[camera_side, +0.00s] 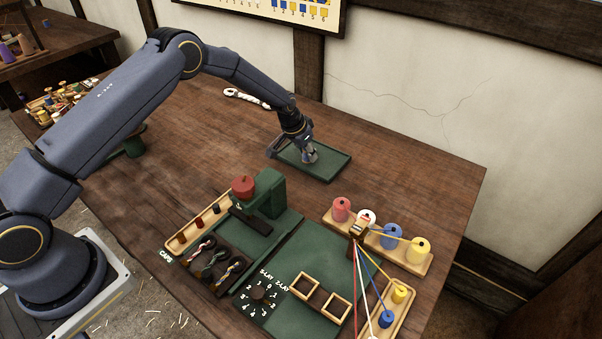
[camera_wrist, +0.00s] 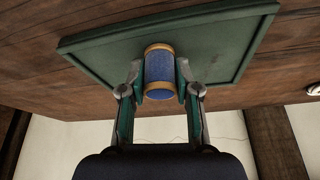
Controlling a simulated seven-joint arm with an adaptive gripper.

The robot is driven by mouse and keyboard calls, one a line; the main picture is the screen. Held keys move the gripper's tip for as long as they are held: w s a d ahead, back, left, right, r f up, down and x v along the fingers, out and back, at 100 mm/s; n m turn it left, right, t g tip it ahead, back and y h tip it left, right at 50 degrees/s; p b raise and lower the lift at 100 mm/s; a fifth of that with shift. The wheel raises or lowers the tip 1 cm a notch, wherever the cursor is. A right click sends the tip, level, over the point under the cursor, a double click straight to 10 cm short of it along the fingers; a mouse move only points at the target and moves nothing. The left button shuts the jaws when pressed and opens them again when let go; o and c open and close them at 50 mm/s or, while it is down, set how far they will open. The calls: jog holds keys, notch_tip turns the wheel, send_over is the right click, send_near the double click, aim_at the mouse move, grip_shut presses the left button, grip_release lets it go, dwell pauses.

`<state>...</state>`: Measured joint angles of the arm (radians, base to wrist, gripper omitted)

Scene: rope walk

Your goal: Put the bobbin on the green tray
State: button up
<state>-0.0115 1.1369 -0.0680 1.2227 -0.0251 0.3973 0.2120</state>
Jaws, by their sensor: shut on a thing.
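In the wrist view, a bobbin (camera_wrist: 160,72) with blue winding and tan ends sits between the two fingers of my gripper (camera_wrist: 159,80), which is shut on it. Behind the bobbin is the green tray (camera_wrist: 225,50), a flat rectangle with a raised rim. In the side view, my gripper (camera_side: 309,156) is over the left part of the green tray (camera_side: 335,170), close to its surface. The bobbin is mostly hidden by my gripper there. I cannot tell whether the bobbin touches the tray.
Several coloured spools (camera_side: 390,237) stand on a wooden rack at the right front, with cords running from them. A green machine with a red knob (camera_side: 243,187) stands at the front middle. A white twisted rope (camera_side: 245,98) lies near the wall. Bare table surrounds the tray.

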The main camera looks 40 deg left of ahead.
jog(key=shift+f, duration=0.1)
jog(key=o, duration=1)
